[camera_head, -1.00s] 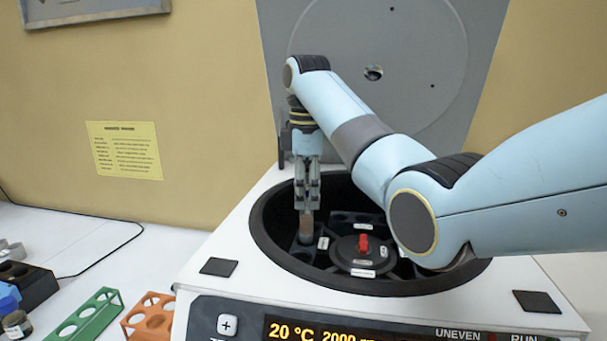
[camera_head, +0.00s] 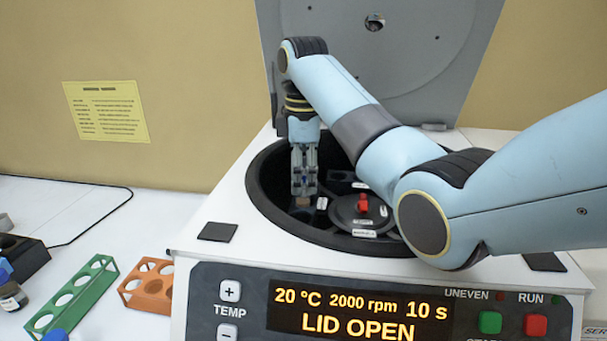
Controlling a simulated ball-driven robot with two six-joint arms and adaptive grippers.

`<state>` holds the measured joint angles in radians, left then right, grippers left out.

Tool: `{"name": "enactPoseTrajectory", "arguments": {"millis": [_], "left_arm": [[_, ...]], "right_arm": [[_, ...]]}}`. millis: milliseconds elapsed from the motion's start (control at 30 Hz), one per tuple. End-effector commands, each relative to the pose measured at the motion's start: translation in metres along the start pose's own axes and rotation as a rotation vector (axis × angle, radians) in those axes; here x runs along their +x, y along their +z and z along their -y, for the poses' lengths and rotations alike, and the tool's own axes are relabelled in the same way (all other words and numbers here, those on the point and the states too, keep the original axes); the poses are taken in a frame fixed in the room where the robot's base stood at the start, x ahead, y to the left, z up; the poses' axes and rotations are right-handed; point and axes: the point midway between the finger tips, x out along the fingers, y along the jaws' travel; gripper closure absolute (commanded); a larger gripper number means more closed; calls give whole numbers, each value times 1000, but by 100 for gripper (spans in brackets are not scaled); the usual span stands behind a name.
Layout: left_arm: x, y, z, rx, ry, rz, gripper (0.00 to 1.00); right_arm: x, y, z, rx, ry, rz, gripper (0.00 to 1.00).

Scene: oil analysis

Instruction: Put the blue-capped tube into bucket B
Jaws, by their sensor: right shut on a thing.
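My right gripper (camera_head: 304,188) points down inside the open centrifuge bowl (camera_head: 262,196), at its left side. It is shut on a tube (camera_head: 303,203), of which only a short brownish part shows below the fingers. The tube is upright and low, at the bucket on the left of the rotor. Its cap is mostly hidden between the fingers. I cannot tell whether its lower end is inside that bucket. The bucket labels are too small to read, so I cannot tell which is B. My left gripper is not in view.
The rotor (camera_head: 345,212) has a red knob (camera_head: 363,203) at its centre. The grey lid (camera_head: 420,40) stands open behind. The front panel (camera_head: 250,285) reads LID OPEN. A green rack (camera_head: 72,300) and an orange rack (camera_head: 148,287) stand left of the centrifuge. My right arm covers the bowl's right side.

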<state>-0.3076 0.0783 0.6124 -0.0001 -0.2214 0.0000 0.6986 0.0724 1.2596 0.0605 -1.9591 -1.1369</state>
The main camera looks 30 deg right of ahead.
Motion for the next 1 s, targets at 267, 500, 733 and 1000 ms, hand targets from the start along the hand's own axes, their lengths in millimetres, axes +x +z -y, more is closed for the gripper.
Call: {"name": "enactPoseTrajectory", "arguments": {"millis": [267,500,733,1000], "left_arm": [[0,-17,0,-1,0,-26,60],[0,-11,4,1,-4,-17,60],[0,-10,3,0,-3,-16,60],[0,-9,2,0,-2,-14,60]], "right_arm": [[0,0,0,0,0,0,46],[0,0,0,0,0,0,46],[-1,0,0,0,0,0,46],[-27,-2,-4,-5,3,-1,46]]}}
